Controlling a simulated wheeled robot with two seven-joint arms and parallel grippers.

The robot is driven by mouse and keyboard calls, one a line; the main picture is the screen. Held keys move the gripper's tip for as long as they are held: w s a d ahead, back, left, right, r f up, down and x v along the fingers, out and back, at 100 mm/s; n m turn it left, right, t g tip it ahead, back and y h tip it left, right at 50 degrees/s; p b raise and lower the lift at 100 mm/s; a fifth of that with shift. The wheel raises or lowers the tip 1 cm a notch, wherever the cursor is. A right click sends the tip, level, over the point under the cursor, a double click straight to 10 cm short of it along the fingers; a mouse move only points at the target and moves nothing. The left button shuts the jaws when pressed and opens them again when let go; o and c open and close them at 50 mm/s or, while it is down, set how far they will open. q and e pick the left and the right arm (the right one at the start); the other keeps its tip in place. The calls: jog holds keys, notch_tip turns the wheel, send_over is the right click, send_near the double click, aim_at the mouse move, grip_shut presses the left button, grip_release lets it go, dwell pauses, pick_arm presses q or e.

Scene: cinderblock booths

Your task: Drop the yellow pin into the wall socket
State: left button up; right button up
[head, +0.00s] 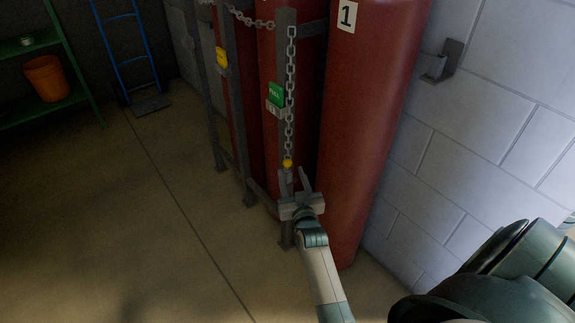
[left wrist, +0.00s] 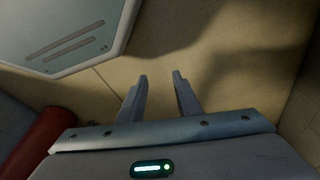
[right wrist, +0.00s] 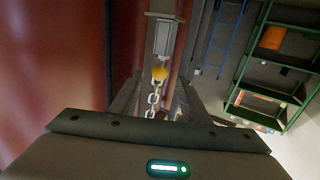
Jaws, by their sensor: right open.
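The yellow pin (head: 287,163) is at the lower end of a grey chain (head: 290,95) that hangs along the front post of the cylinder rack. In the right wrist view the pin's yellow knob (right wrist: 159,73) shows at a light grey block (right wrist: 163,38) on the post; whether it sits in that block I cannot tell. My right gripper (head: 294,174) is open, its fingers on either side of the pin and chain. A grey bracket (head: 438,66) on the block wall at right looks like the wall socket. My left gripper (left wrist: 160,76) is open and empty above the floor.
A red cylinder (head: 367,120) marked 1 stands between the post and the wall. More red cylinders stand behind the rack posts. A green shelf (head: 45,42) with an orange bucket (head: 46,78) and a blue ladder-like frame (head: 133,55) are at the back left. The floor at left is clear.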

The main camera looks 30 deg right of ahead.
aim_at(289, 167)
jog(key=shift+b+x, duration=0.35)
jog(key=shift+x, duration=0.4)
jog(key=shift+b+x, duration=0.35)
jog(key=shift+x, duration=1.05)
pick_arm(q)
jog(key=v, duration=0.6)
pick_arm(e)
jog(key=shift+x, duration=1)
pick_arm(q)
jog(key=shift+w+r, duration=0.15)
jog(key=shift+r, duration=0.05)
pick_arm(e)
jog(key=c, duration=1)
jog(key=shift+o, duration=0.5)
jog(key=shift+c, duration=0.5)
